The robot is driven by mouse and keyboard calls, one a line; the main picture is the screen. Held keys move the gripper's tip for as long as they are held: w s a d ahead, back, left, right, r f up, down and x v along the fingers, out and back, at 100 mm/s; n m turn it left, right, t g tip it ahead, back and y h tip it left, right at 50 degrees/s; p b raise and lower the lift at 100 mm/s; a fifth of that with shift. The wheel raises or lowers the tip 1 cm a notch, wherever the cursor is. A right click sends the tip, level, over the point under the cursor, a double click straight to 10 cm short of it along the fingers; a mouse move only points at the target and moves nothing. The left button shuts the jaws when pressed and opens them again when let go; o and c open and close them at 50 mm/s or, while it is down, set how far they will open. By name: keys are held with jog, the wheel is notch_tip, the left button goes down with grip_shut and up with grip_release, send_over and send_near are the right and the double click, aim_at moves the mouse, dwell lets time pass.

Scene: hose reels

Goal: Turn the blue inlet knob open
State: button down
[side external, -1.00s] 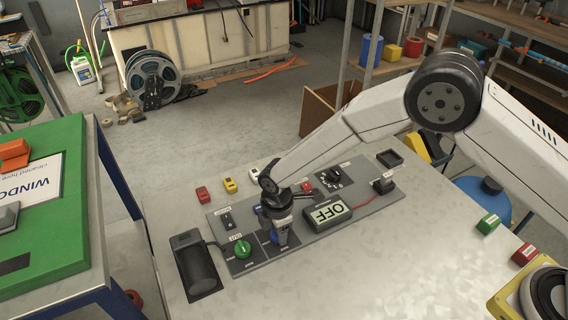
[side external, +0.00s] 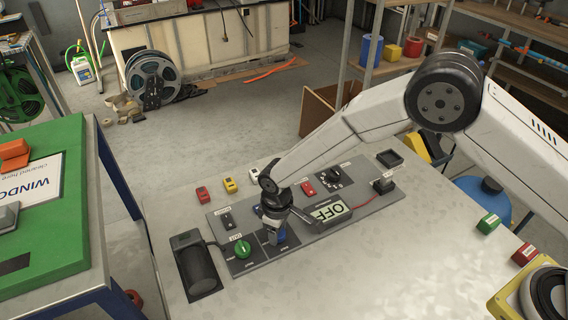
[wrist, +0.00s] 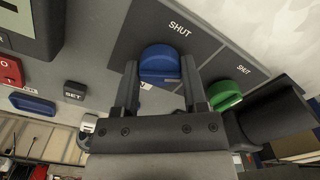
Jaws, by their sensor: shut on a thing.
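The blue inlet knob (wrist: 160,64) sits on a dark panel section with the word SHUT printed beside it. My gripper (wrist: 160,74) is shut on this knob, with one finger on each side. In the side view my gripper (side external: 275,228) points down at the panel, and only a little blue of the knob (side external: 278,238) shows under it. The knob's pointer direction is hard to tell. The display (side external: 330,213) behind it reads OFF.
A green knob (side external: 243,249) is close beside the blue one, with a black cylinder (side external: 197,266) farther left. A red switch (side external: 307,188) and a black dial (side external: 333,176) lie behind. The bench in front of the panel is clear.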

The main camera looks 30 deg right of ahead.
jog(key=m, duration=0.5)
jog(key=shift+m, duration=0.3)
dwell(0.4)
jog(key=shift+c, duration=0.7)
grip_release()
jog(key=shift+r, duration=0.1)
jog(key=shift+r, duration=3.85)
